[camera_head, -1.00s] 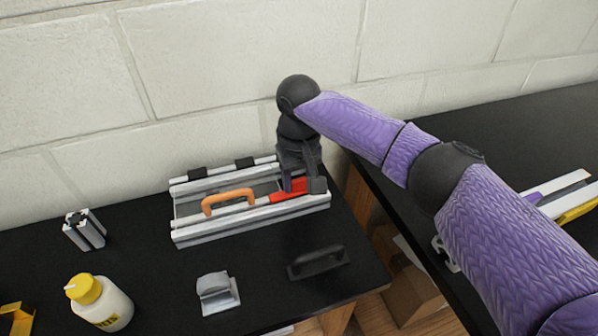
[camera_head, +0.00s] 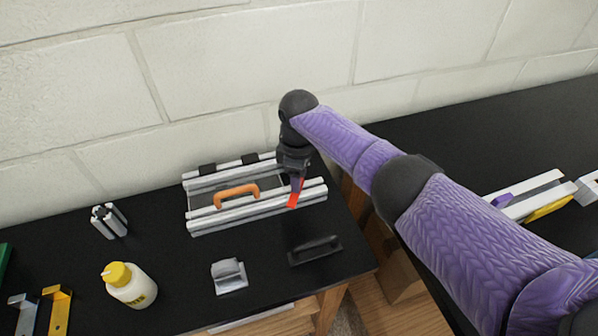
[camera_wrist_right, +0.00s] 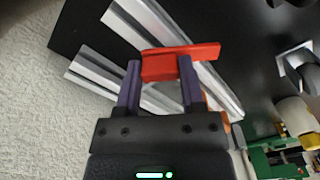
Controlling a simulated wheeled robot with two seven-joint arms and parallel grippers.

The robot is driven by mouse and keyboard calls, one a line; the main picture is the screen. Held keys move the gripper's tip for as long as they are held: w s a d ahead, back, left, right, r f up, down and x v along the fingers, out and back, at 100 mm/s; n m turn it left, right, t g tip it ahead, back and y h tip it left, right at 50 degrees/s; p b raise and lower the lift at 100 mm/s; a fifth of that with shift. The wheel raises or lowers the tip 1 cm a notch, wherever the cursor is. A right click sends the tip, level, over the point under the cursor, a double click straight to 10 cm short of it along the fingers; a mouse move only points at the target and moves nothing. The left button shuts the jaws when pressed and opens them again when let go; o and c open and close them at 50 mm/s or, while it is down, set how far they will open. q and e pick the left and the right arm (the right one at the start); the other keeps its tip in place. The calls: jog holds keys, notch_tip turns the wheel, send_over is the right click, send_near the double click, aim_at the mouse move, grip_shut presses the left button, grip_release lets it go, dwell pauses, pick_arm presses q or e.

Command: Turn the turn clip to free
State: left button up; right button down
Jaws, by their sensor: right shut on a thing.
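The red turn clip (camera_head: 293,201) sits at the right part of the extrusion frame's front rail (camera_head: 245,213). It points across the rail toward the table's front. My right gripper (camera_head: 297,183) comes down on it from above and is shut on it. In the right wrist view the red clip (camera_wrist_right: 180,63) shows between the two purple fingers of the gripper (camera_wrist_right: 159,72), its ends reaching past them. The clip's pivot is hidden. My left gripper is not in view.
An orange handle (camera_head: 237,194) stands in the frame, left of the clip. A grey bracket (camera_head: 229,276), a black handle (camera_head: 315,250) and a yellow-capped bottle (camera_head: 130,284) are in front. A short profile piece (camera_head: 109,221) stands at left. The wall is close behind.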

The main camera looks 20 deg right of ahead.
jog(key=n, duration=0.4)
jog(key=shift+r, duration=0.1)
jog(key=shift+n, duration=1.5)
jog(key=shift+c, duration=1)
grip_release()
notch_tip(320, 180, up, 10)
jog(key=p, duration=0.3)
jog(key=shift+p, duration=0.35)
